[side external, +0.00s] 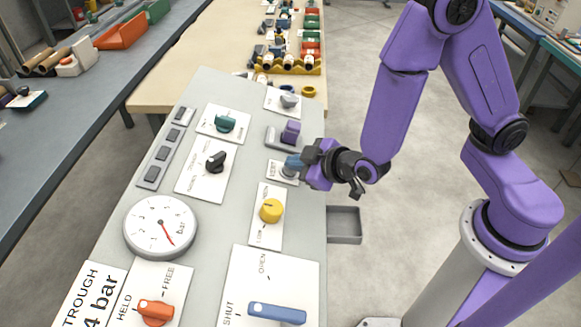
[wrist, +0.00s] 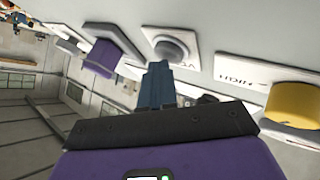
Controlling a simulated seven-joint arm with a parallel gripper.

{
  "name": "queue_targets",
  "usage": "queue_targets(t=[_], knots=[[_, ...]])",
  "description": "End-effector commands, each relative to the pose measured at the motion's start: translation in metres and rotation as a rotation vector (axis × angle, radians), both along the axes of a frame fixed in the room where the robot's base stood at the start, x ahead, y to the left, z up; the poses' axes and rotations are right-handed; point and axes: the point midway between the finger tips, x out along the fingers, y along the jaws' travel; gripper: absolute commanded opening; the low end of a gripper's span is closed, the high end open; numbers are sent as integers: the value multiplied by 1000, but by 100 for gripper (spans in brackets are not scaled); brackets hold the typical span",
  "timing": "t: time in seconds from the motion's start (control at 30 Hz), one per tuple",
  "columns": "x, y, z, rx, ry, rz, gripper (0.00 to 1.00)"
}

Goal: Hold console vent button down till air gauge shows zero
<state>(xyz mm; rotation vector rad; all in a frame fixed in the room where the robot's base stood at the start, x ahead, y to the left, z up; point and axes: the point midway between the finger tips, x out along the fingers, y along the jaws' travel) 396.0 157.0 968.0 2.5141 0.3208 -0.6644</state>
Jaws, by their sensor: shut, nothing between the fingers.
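The vent button (side external: 287,173) is a grey round button on a white labelled plate at the console's right edge. It also shows in the wrist view (wrist: 172,47), top centre. My gripper (side external: 294,162) is shut and empty, its blue fingertips right at the button. In the wrist view the fingers (wrist: 157,82) point at the button and reach its lower edge. The fingers partly cover the button in the side view, and I cannot tell whether they touch it or it is pressed. The air gauge (side external: 148,238) is round and white, its red needle pointing lower right; its numerals are too small to read surely.
A yellow knob (side external: 271,210) sits just below the button and a purple switch (side external: 291,131) just above it. A black knob (side external: 216,161), an orange handle (side external: 155,310) and a blue lever (side external: 277,313) are also on the console. A grey tray (side external: 345,226) is at the right.

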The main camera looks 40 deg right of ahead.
Motion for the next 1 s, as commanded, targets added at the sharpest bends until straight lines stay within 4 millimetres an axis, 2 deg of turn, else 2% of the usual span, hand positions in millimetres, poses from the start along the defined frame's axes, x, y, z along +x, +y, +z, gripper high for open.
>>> queue_targets(t=[0.23,0.53,0.87,1.0], knots=[[-1,0,2,0,1,0,0],[-4,-3,15,0,0,0,0],[-4,-4,16,0,0,0,0],[-5,-5,24,3,-1,1,0]])
